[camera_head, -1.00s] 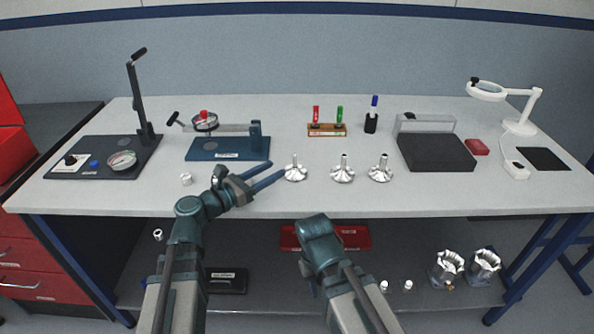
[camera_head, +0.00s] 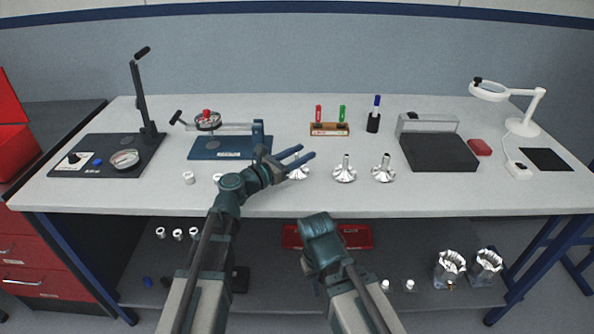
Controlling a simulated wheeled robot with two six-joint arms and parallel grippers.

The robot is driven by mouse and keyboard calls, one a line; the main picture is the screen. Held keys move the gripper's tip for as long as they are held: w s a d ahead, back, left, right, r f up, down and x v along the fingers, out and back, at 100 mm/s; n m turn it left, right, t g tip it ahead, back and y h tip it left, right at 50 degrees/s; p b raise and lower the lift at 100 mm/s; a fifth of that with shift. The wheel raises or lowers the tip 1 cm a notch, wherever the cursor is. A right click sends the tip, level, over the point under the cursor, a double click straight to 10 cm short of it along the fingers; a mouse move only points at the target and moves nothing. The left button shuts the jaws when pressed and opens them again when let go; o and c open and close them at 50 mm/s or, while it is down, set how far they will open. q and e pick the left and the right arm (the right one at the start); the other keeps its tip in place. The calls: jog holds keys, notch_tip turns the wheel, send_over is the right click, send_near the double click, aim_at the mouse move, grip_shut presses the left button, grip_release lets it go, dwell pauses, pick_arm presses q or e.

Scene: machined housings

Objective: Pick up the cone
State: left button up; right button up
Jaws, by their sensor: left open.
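Three silver flared cones with narrow stems stand upright in a row on the bench: a left cone (camera_head: 299,174), a middle cone (camera_head: 344,172) and a right cone (camera_head: 383,171). My left gripper (camera_head: 305,153) is open, its two blue fingers reaching right over the left cone. The fingers hide that cone's upper part; I cannot tell whether they touch it. The middle and right cones are clear of the gripper. My right arm ends low in front of the bench, and its fingers are not visible.
A blue fixture (camera_head: 216,149) lies behind my left gripper. A marker rack (camera_head: 330,129) and a dark block (camera_head: 438,153) stand farther back. Small white rings, one (camera_head: 189,178), lie left of my gripper.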

pick_arm(q)
jog(key=shift+x, duration=0.9)
grip_shut()
dwell(0.7)
